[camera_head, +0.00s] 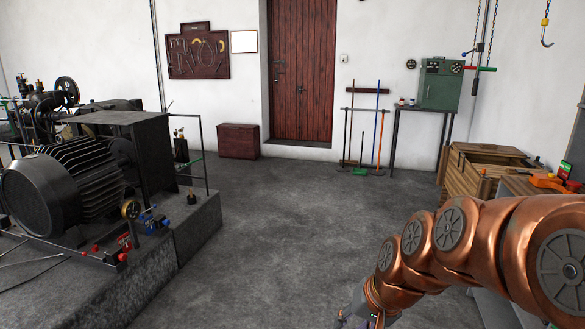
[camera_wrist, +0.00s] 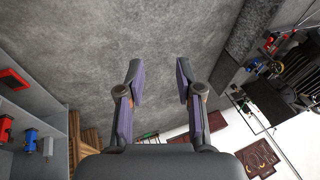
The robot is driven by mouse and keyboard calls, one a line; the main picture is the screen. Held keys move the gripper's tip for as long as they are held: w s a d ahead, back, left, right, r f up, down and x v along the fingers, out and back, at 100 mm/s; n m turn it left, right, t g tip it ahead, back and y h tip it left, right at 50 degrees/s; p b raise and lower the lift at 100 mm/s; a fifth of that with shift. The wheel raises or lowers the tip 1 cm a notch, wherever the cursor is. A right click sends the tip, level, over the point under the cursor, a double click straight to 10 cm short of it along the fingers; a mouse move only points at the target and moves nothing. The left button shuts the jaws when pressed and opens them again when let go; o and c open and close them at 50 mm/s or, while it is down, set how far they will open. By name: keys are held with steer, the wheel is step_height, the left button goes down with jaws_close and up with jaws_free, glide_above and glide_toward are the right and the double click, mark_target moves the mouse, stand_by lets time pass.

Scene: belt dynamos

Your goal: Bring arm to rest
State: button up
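My gripper shows in the wrist view (camera_wrist: 160,82) with its two fingers spread well apart. Nothing is between the fingers; grey concrete floor shows beyond them. In the head view my copper-coloured arm reaches in from the right edge and bends down toward the bottom. The gripper's fingertips are not clearly visible there. I cannot see the gripper touching anything.
A dynamo (camera_head: 70,185) stands on a concrete plinth (camera_head: 200,222) at left. A wooden crate (camera_head: 465,180) and a bench with tools are at right, close to my arm. A green box (camera_head: 439,84) sits on a table. The middle floor (camera_head: 270,230) is clear.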

steer(key=s+d+r+n+g+h+p, duration=0.1)
steer(key=s+d+r+g+p, duration=0.1)
steer(key=s, duration=1)
steer(key=s+d+r+n+g+h+p, duration=0.1)
steer(key=s+d+r+g+h+p, duration=0.1)
steer(key=s, duration=0.9)
steer(key=d+g+p, duration=0.1)
steer(key=d+p, duration=0.1)
steer(key=d, duration=0.1)
steer(key=shift+s+n, duration=0.35)
steer(key=shift+n, duration=0.05)
